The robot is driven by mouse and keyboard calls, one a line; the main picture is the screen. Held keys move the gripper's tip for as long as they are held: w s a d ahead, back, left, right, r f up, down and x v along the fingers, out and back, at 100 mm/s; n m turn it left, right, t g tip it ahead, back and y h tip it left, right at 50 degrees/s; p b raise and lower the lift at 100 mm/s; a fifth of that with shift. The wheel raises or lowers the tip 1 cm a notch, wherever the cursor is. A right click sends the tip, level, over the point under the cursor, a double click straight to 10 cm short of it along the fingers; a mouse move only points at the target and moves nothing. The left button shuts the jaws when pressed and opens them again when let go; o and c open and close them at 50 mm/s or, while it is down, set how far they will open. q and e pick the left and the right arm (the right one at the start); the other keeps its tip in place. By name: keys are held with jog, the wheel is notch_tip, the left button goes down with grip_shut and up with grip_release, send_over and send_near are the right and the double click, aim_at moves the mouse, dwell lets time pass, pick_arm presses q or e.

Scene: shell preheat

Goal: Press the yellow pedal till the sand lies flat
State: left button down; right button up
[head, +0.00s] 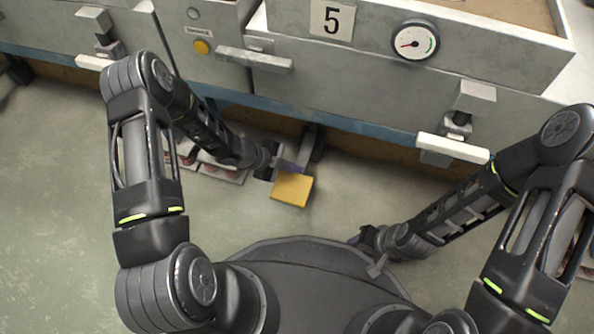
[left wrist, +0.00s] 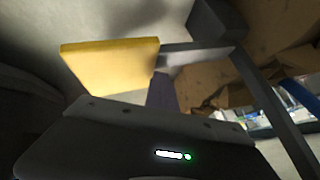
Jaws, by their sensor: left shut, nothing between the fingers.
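The yellow pedal (head: 292,189) sits low in front of the grey machine, on a dark lever (head: 312,148) that comes from under it. My left gripper (head: 283,166) is shut and empty, just at the pedal's back edge. In the left wrist view the pedal (left wrist: 108,66) lies beyond my shut fingers (left wrist: 160,90); I cannot tell whether they touch it. Brown sand (head: 515,8) shows only in part, inside the box at the top right; I cannot tell if it is flat. My right gripper (head: 377,266) is low at the right, away from the pedal, its fingers unclear.
Flat trays (head: 222,172) lie on the floor left of the pedal, partly behind my left arm. Floor at the left is clear.

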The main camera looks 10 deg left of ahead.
aim_at(289, 176)
pick_arm(q)
jog(key=shift+s+f+b, duration=0.2)
jog(key=shift+f+b, duration=0.95)
jog(key=shift+f, duration=0.35)
dwell(0.8)
jog(key=shift+s+f+b, duration=0.25)
jog(key=shift+f+b, duration=0.2)
jog(key=shift+f, duration=0.25)
dwell(0.5)
jog(key=shift+r, duration=0.15)
jog(key=shift+r+p, duration=1.85)
jog(key=shift+r, duration=0.2)
jog(key=shift+w+r+p, duration=0.1)
jog(key=shift+r+p, duration=0.5)
jog(key=shift+r, duration=0.15)
jog(key=shift+w+r, duration=0.15)
jog(key=shift+r, duration=0.05)
jog(key=shift+w+r, duration=0.1)
jog(key=shift+r, duration=0.05)
notch_tip(289, 176, up, 5)
jog(key=p, duration=0.4)
jog(key=shift+w, duration=0.15)
